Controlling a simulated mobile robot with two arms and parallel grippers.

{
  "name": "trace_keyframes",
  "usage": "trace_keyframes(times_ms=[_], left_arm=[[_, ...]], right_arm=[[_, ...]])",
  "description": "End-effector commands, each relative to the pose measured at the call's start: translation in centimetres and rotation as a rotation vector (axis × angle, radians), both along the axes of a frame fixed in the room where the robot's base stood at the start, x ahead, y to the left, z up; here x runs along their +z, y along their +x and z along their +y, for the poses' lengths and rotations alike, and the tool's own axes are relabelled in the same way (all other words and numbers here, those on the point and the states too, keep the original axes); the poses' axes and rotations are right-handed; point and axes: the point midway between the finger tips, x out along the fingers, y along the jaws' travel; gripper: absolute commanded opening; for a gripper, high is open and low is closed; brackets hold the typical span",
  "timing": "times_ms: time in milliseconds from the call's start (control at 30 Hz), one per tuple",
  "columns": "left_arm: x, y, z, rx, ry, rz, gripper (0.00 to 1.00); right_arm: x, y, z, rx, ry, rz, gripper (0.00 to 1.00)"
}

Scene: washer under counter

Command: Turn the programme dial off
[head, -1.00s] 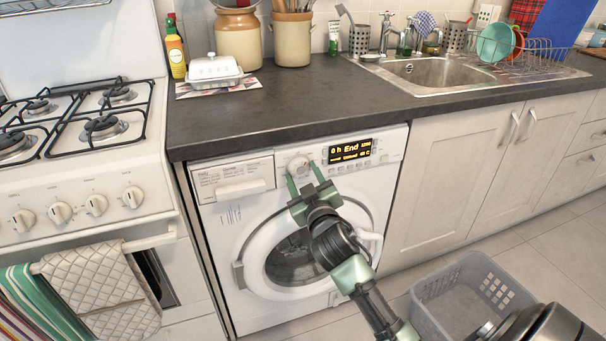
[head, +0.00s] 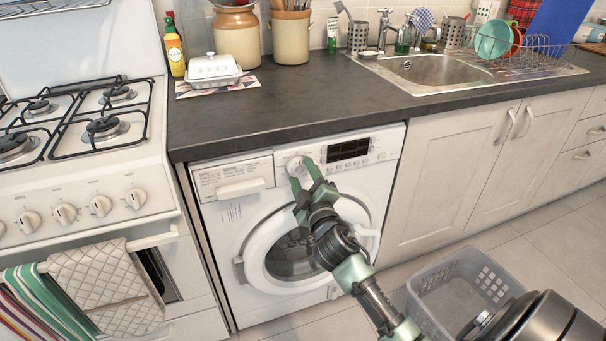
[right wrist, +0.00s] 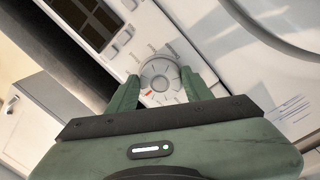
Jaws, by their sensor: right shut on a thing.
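The programme dial (head: 295,164) is a round white knob on the washer's (head: 225,215) front panel, between the detergent drawer and the display (head: 348,150). The display is dark. My right gripper (head: 303,175) reaches up to the panel and is shut on the dial, one green finger on each side. In the right wrist view the dial (right wrist: 160,75) sits between the fingertips of the gripper (right wrist: 160,88), with a red mark at its lower left. My left gripper is not in view.
The washer door is closed below the panel. A grey plastic basket (head: 460,290) stands on the floor at the right. A cooker (head: 90,190) with towels is at the left. The dark counter (head: 300,95) overhangs the panel.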

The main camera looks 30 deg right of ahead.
Motion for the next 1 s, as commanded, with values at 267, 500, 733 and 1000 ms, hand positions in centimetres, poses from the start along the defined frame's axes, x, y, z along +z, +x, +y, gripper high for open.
trace_keyframes(times_ms=[267,500,733,1000], left_arm=[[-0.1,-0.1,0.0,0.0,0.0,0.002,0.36],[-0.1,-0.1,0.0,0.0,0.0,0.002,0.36],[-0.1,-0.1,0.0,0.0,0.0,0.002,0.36],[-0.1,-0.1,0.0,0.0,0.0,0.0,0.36]], right_arm=[[0.0,0.0,0.0,0.001,-0.005,0.001,0.1],[0.0,0.0,0.0,0.001,-0.004,0.001,0.72],[0.0,0.0,0.0,0.001,-0.003,0.0,0.72],[-0.3,-2.8,0.9,0.0,-0.002,0.003,0.72]])
